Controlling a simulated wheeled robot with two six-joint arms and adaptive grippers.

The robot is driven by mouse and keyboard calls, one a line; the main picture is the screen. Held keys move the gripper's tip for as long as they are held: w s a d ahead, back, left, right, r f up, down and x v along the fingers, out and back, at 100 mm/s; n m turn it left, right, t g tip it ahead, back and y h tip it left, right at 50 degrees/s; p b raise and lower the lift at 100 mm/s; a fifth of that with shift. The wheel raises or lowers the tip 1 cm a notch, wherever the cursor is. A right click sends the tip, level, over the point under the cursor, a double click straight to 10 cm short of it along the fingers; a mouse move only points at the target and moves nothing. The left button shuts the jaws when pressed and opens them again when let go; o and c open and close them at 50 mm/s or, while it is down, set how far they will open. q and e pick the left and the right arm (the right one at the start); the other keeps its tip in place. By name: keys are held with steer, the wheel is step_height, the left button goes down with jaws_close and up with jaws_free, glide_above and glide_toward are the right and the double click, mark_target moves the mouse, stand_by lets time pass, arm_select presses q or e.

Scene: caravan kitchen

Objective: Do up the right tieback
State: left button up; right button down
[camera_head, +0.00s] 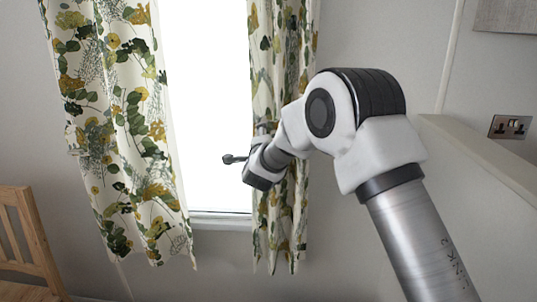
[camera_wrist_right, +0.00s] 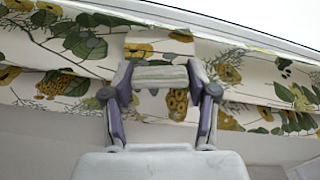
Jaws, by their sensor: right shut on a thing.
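The right curtain (camera_head: 281,225), cream with green and yellow leaves, hangs at the window's right side. My right gripper (camera_head: 262,132) is at its middle height, with my arm hiding part of the cloth. In the right wrist view the curtain (camera_wrist_right: 60,45) runs across the picture. The right tieback (camera_wrist_right: 158,48), in the same print, shows as a band across the curtain. My right gripper (camera_wrist_right: 160,78) is shut on a pale, bar-like end of the tieback between its fingers. I cannot tell whether the band is fastened. My left gripper is not in view.
The bright window (camera_head: 205,90) lies left of the right curtain. The left curtain (camera_head: 120,130) hangs loose beyond it. A small dark piece (camera_head: 232,159) shows before the window. A wooden chair-like frame (camera_head: 28,235) stands at lower left; a pale partition (camera_head: 480,150) is at right.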

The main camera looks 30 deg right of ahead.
steer(key=shift+a+r+m+b, duration=0.1)
steer(key=shift+r+m+b, duration=0.6)
steer(key=shift+m+b, duration=0.45)
steer(key=shift+r+m, duration=0.25)
steer(key=shift+m, duration=0.1)
steer(key=shift+r, duration=0.1)
steer(key=shift+c, duration=2)
jaws_free()
steer(key=shift+w, duration=0.1)
steer(key=v, duration=1.2)
